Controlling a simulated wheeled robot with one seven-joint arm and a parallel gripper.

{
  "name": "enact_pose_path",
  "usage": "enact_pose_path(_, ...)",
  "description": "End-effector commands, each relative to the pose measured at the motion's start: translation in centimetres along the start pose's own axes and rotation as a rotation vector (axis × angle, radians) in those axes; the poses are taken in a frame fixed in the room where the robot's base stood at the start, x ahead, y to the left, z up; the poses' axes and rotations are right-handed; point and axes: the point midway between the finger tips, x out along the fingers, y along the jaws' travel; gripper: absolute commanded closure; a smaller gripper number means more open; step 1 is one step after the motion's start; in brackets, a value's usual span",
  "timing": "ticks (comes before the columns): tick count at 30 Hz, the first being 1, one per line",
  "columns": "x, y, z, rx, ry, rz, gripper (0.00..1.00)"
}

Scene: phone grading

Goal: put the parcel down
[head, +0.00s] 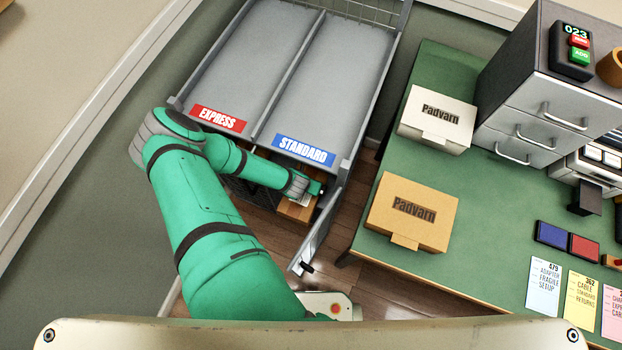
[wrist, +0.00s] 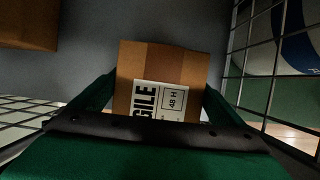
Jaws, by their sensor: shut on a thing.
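The parcel (wrist: 165,62) is a brown cardboard box with a white label reading "GILE" and "48 H". In the wrist view, my gripper (wrist: 161,92) is shut on it, one green finger on each side. In the head view, the parcel (head: 293,211) shows as a small brown patch below the STANDARD sign (head: 303,151), mostly hidden by my arm and gripper. A grey surface lies beyond it in the wrist view. I cannot tell whether the parcel touches a surface beneath it.
The grey two-lane rack has an EXPRESS sign (head: 217,119); both lanes look empty. Wire mesh (wrist: 275,75) flanks the parcel. Another brown box (wrist: 28,22) is at the upper left of the wrist view. White (head: 437,119) and tan (head: 411,213) Padvarn boxes stand on the green table.

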Motion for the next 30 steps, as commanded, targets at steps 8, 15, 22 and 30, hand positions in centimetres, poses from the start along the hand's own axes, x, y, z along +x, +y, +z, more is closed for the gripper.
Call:
enact_pose_path(8,0.1,0.0,0.1,0.001,-0.001,0.0,0.42)
enact_pose_path(15,0.2,0.0,-0.1,0.001,-0.001,0.001,0.0)
enact_pose_path(22,-0.3,0.1,0.0,0.001,-0.001,0.001,0.0)
enact_pose_path(30,-4.2,0.1,0.0,0.0,-0.001,0.002,0.0)
